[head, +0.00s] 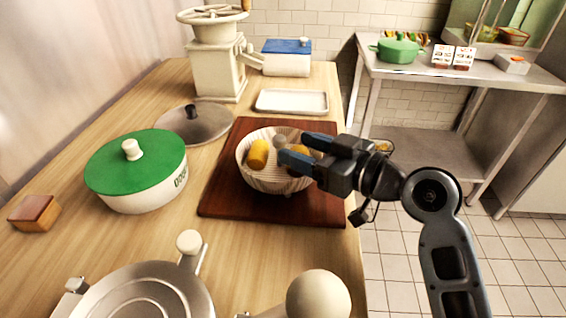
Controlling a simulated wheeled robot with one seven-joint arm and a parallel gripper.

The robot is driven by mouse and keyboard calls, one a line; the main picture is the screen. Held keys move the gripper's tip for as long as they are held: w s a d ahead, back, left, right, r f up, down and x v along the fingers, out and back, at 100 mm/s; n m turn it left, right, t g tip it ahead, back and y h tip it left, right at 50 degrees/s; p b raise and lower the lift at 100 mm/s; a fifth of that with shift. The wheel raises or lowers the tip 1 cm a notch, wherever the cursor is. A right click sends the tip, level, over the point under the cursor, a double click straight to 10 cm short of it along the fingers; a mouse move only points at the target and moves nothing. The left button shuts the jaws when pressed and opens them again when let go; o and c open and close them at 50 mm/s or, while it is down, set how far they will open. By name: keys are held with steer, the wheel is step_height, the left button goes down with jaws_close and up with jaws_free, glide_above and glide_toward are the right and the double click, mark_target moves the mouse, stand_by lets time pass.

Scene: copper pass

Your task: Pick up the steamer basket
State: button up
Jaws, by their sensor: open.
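The steamer basket (246,160) appears to be the white, ribbed, bowl-shaped one on the dark wooden board (225,200). It holds yellow pieces (258,154), and a small grey round knob or ball shows near its middle. My gripper (291,149) reaches in from the right, with its two blue-tipped fingers apart over the basket's right part. The fingers hide part of the right rim and contents. I cannot tell whether they touch the basket. Nothing shows held between them.
A green-lidded white pot (137,170) and a metal lid (195,122) stand left of the board. A white tray (292,102) lies behind it. A metal pan (140,295) is in front. The counter's right edge is close to the board.

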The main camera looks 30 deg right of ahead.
mark_target(274, 138)
steer(key=x, duration=0.2)
steer(key=p+x, duration=0.1)
steer(key=x, duration=0.2)
steer(key=p+x, duration=0.1)
steer(key=x, duration=0.1)
steer(key=shift+w+a+r, duration=0.15)
steer(key=shift+w+r, duration=0.05)
steer(key=shift+w, duration=0.05)
jaws_close()
stand_by(0.3)
